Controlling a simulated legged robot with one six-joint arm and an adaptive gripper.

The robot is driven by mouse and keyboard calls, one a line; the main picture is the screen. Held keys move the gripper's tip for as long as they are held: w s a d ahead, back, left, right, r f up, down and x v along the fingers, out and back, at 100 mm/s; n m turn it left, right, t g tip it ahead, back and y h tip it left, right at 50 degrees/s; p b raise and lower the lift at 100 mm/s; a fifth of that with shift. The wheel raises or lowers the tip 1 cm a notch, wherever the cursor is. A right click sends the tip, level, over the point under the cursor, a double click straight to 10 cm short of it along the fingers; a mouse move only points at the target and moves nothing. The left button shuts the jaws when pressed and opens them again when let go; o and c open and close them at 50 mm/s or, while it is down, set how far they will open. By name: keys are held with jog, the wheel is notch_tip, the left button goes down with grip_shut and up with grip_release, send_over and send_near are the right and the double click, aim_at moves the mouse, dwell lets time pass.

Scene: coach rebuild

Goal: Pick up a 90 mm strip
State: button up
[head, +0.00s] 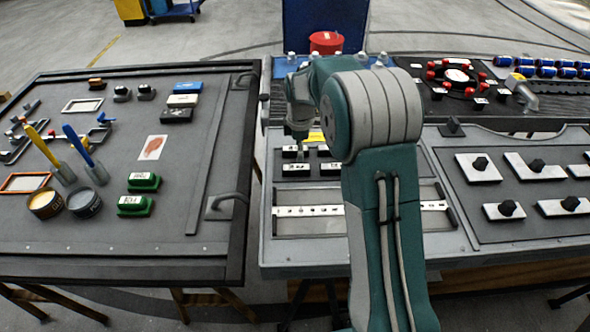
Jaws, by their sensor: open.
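Several short dark strips with white labels, among them a near one (296,169) and a far one (293,152), lie in a grey tray on the middle bench. Their label text is too small to read, so I cannot tell which is a 90 mm strip. My gripper (300,136) points down just above the far left strip, small and partly blurred, with nothing visible in it. I cannot tell whether it touches the strip. My arm hides the right part of this tray.
A long pale bar with holes (308,211) lies in front of the strips, partly behind my arm. Plates with black knobs (479,167) fill the right panel. The left table (185,215) holds green blocks (134,204), brushes and tins. A red round object (326,42) stands behind.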

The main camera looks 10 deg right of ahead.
aim_at(298, 167)
jog(key=shift+f, duration=0.7)
jog(key=f, duration=0.5)
jog(key=shift+a, duration=0.35)
jog(key=shift+d+f, duration=0.2)
jog(key=shift+f, duration=0.25)
jog(key=shift+d, duration=0.15)
jog(key=c, duration=1)
jog(key=shift+a, duration=0.2)
grip_shut()
